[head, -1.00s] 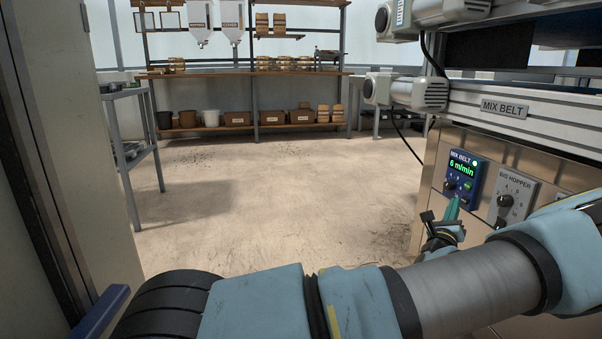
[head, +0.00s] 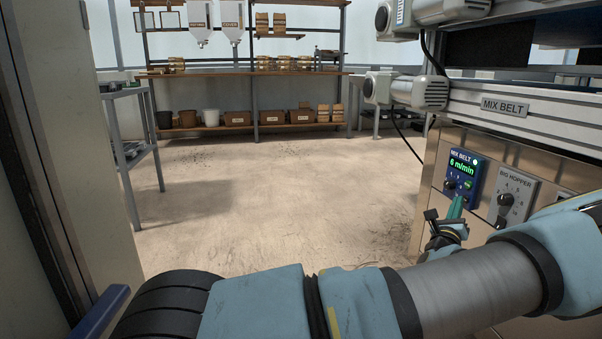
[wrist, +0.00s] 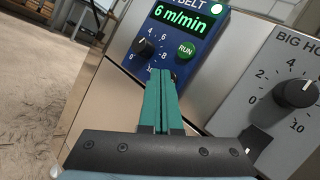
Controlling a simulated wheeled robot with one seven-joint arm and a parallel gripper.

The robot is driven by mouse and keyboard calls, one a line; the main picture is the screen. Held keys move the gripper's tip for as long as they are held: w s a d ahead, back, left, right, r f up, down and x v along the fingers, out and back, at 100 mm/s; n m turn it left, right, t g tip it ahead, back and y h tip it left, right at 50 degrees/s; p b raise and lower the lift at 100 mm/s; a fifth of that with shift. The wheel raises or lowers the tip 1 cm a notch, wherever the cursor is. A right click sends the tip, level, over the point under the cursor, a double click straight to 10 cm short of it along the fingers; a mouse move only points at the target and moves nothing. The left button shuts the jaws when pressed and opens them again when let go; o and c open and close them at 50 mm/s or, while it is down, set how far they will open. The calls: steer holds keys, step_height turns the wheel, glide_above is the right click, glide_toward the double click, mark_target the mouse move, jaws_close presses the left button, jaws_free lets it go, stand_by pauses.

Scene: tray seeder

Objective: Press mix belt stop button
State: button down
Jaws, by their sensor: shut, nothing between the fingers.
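The blue mix belt control box (head: 465,177) is on the steel panel at the right. It also fills the top of the wrist view (wrist: 219,50). Its green display (wrist: 182,16) reads "6 m/min" and a round lamp at its top right is lit. A black dial (wrist: 145,47) and a green RUN button (wrist: 185,50) sit below the display. My gripper (wrist: 159,75) is shut and empty, its green fingers pointing at the lower edge of the box. The fingertips hide the area below the RUN button, so no stop button shows. I cannot tell whether they touch the box.
The grey Big Hopper box (wrist: 275,85) with its black knob is just right of the mix belt box. The Mix Belt conveyor rail (head: 530,120) runs above the panel. A grey stand (head: 150,140) is at the left. The floor (head: 270,210) between is clear.

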stand_by(0.5)
steer(key=shift+s+a, duration=0.1)
steer(key=shift+a, duration=0.35)
steer(key=s+a+p, duration=0.1)
steer(key=a+p, duration=0.1)
steer(key=a, duration=0.4)
stand_by(0.4)
stand_by(0.4)
